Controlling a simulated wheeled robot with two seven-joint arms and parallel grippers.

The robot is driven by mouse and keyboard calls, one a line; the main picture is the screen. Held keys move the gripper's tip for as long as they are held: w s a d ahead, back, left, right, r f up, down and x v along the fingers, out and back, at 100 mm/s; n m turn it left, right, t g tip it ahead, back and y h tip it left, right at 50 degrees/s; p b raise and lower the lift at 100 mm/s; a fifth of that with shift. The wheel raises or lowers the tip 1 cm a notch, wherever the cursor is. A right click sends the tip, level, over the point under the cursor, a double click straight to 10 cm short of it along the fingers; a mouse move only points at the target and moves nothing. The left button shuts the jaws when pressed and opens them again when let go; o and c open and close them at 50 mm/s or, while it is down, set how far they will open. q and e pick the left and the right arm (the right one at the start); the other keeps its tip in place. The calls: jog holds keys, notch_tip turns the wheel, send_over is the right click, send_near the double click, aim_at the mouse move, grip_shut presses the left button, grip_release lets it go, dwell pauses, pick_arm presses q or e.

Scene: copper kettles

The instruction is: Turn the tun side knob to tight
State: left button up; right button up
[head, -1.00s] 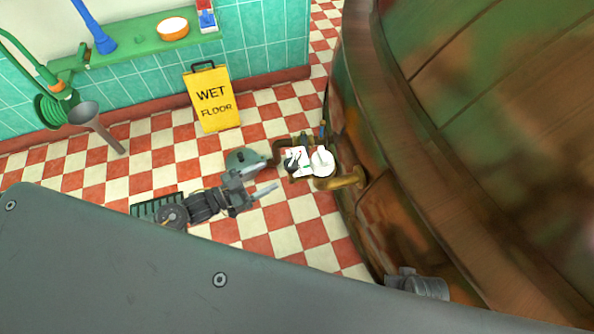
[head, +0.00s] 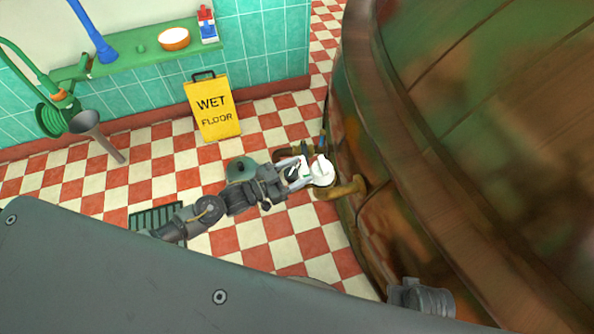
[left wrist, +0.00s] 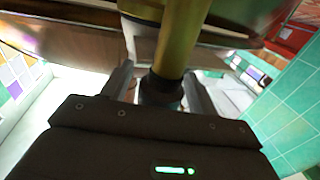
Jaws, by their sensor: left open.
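The large copper tun (head: 430,150) fills the right of the head view. In the left wrist view, a dark knob-like collar (left wrist: 160,90) at the end of a brass stem (left wrist: 180,40) lies between the two fingers. I cannot tell whether either finger touches it. The knob's markings are hidden or too small to read. My right gripper is not in view.
A yellow wet-floor sign (head: 212,108) stands on the checkered floor left of the tun. A green shelf (head: 130,52) runs along the tiled wall. A rounded grey-green object (head: 240,168) shows just behind my left arm.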

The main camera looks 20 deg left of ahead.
pick_arm(q)
jog(key=c, duration=1)
